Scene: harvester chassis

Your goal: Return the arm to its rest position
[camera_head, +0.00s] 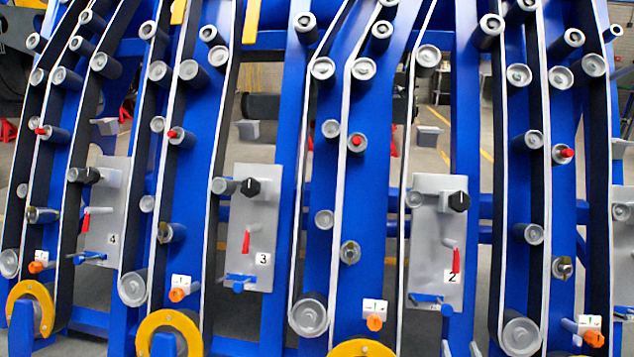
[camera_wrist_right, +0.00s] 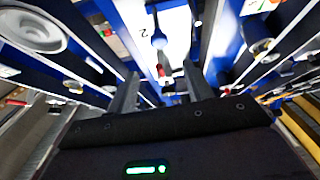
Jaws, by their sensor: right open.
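My right gripper (camera_head: 460,349) shows only as two grey fingertips at the bottom edge of the head view, below the panel marked 2 (camera_head: 425,200). In the right wrist view its two fingers (camera_wrist_right: 160,72) stand apart with nothing held between them. Panel 2 also shows ahead of the fingers in the wrist view (camera_wrist_right: 150,28), with a blue part and a red lever on it. The fingers look apart from the panel. The rest of my right arm is out of the head view. My left gripper is not in view.
The blue chassis (camera_head: 205,130) with grey rollers fills the head view. Panel 3 (camera_head: 253,205) and panel 4 (camera_head: 103,215) stand to the left. Orange knobs (camera_head: 375,322) and yellow rings (camera_head: 168,322) line the lower part. A grey floor shows through gaps.

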